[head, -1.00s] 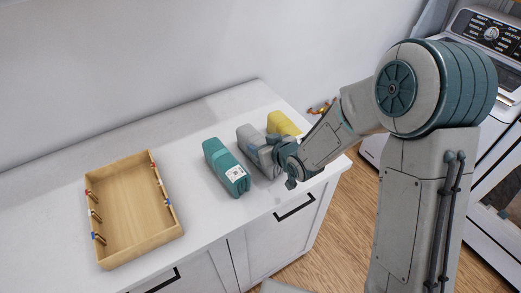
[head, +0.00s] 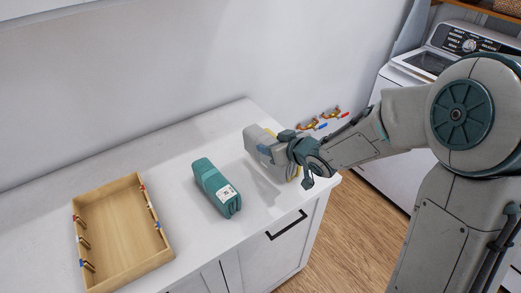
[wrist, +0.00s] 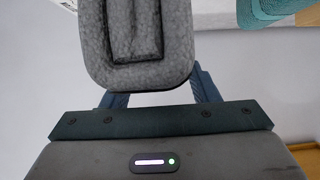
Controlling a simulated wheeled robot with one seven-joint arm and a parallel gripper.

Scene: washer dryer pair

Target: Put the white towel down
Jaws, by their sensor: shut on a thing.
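The white towel, which looks light grey, is a folded bundle (head: 255,138) at the right end of the counter. It also fills the top middle of the wrist view (wrist: 135,65). My gripper (head: 272,152) is shut on it, with its blue fingers (wrist: 160,98) on either side in the wrist view. I cannot see the towel's underside.
A teal bundle (head: 212,183) with a label lies on the white counter (head: 185,245), left of the towel. An open wooden tray (head: 140,273) with coloured pegs stands further left. Counter between tray and teal bundle is clear. A washer (head: 440,65) stands at right.

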